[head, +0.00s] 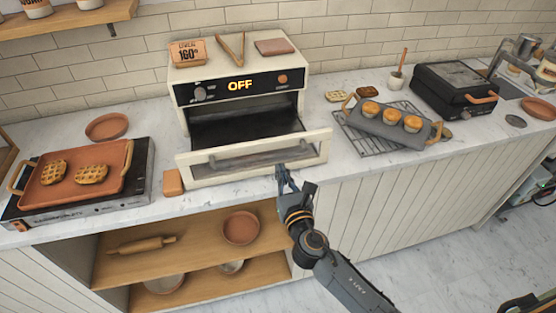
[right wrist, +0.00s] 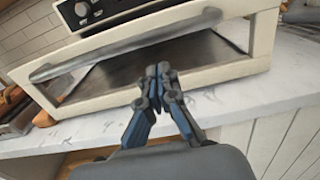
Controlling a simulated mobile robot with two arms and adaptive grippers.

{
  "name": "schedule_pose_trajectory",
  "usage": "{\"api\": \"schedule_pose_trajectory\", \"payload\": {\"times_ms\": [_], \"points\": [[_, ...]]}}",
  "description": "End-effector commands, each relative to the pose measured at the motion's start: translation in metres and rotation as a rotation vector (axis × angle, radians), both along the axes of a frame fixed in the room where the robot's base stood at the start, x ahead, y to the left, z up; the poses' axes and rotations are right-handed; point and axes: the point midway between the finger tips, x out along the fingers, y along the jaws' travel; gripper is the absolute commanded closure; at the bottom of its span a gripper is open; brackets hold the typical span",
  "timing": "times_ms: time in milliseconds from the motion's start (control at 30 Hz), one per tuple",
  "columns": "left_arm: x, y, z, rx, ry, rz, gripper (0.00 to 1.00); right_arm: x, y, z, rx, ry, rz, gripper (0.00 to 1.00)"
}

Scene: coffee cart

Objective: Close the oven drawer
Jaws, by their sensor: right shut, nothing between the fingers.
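The cream oven (head: 240,88) stands on the counter against the tiled wall, its display reading OFF. Its drawer is pulled out, with the cream-framed front (head: 318,150) ahead of the body and the dark interior showing behind it. A grey handle bar (head: 255,158) runs across the front; it also shows in the right wrist view (right wrist: 120,52). My right gripper (head: 283,172) is shut and empty, close in front of the drawer front, right of its middle. In the right wrist view, its fingertips (right wrist: 165,70) overlap the front's window; I cannot tell whether they touch it. My left gripper is not in view.
A griddle pan with waffles (head: 112,182) sits on a burner at the left. A small orange block (head: 173,182) lies beside the drawer's left end. A muffin tray (head: 372,123) on a rack stands at the right. An open shelf (head: 185,258) is below.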

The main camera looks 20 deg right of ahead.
Motion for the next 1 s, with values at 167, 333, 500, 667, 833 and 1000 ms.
{"api": "schedule_pose_trajectory", "payload": {"times_ms": [167, 333, 500, 667, 833, 1000], "points": [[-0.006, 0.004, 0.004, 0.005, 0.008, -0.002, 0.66, 0.027, 0.0, 0.001, 0.002, 0.0, -0.001, 1.0], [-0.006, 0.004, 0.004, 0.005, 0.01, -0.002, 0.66, 0.037, 0.0, 0.0, 0.001, 0.001, 0.0, 1.0], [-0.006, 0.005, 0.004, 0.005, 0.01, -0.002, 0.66, 0.039, 0.0, 0.0, 0.002, 0.0, 0.0, 1.0], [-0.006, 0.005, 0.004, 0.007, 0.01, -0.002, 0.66, 0.039, 0.0, -0.001, 0.002, 0.0, 0.0, 1.0], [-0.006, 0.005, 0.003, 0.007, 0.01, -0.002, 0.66, 0.045, 0.0, 0.0, 0.002, -0.001, 0.0, 1.0], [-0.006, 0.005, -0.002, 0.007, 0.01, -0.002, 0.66, 0.071, 0.0, 0.0, 0.0, -0.003, 0.0, 1.0]]}}
